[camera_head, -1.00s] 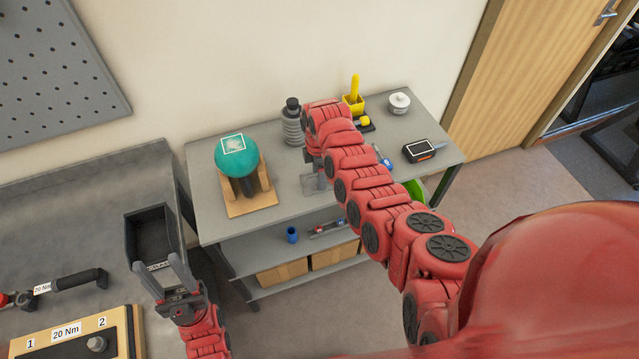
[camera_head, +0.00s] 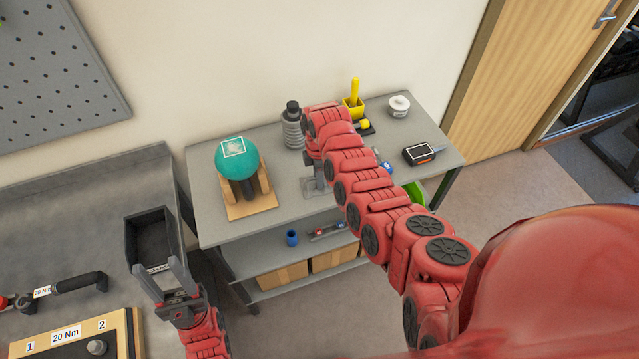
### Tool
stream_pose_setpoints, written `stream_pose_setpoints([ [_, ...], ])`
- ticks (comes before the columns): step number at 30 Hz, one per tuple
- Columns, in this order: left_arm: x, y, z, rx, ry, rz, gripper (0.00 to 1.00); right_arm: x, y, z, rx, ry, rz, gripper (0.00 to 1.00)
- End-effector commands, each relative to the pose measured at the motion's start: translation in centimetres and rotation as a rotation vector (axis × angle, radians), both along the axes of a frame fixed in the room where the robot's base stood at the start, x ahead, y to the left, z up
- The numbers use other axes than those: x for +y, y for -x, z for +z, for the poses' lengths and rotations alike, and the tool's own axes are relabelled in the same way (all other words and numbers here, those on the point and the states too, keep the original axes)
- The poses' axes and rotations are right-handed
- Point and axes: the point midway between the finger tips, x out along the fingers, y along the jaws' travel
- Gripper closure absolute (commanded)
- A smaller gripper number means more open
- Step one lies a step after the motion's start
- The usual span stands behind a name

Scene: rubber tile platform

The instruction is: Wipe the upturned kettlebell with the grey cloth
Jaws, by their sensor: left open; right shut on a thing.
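The upturned kettlebell (camera_head: 232,163) has a teal round base facing up, with a pale smudge inside a white square outline. It sits in a wooden cradle (camera_head: 252,209) on the grey bench. My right gripper (camera_head: 317,184) points down over the bench, to the right of the kettlebell and apart from it. It is shut on a small grey piece that looks like the grey cloth (camera_head: 316,190); my arm partly hides it.
A grey ribbed bottle (camera_head: 293,126) stands behind my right arm. A yellow holder (camera_head: 354,104), a white tin (camera_head: 399,106) and a black device (camera_head: 419,153) stand at the bench's right (camera_head: 215,224). The dark bin (camera_head: 152,235) stands on the left worktop.

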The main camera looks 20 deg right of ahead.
Motion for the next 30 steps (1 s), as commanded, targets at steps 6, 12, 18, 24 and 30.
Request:
stream_pose_setpoints([
  [6, 0.0, 0.0, 0.0, 0.0, 0.0, 0.0, 0.5, 0.0, 0.0, 0.0, 0.0, 0.0, 0.0, 1.0],
  [12, 0.0, 0.0, 0.1, 0.0, 0.0, 0.0, 0.5, 0.0, 0.0, 0.1, -0.001, 0.0, 0.0, 1.0],
  [18, 0.0, 0.0, 1.2, 0.0, 0.0, 0.0, 0.5, 0.0, -0.1, 1.5, -0.003, 0.0, 0.0, 1.0],
  [24, 0.0, 0.0, 2.5, 0.0, 0.0, 0.0, 0.5, 0.0, -0.1, 3.3, -0.003, 0.0, 0.0, 1.0],
  [30, 0.0, 0.0, 3.7, 0.0, 0.0, 0.0, 0.5, 0.0, 0.0, 5.0, 0.001, 0.0, 0.0, 1.0],
])
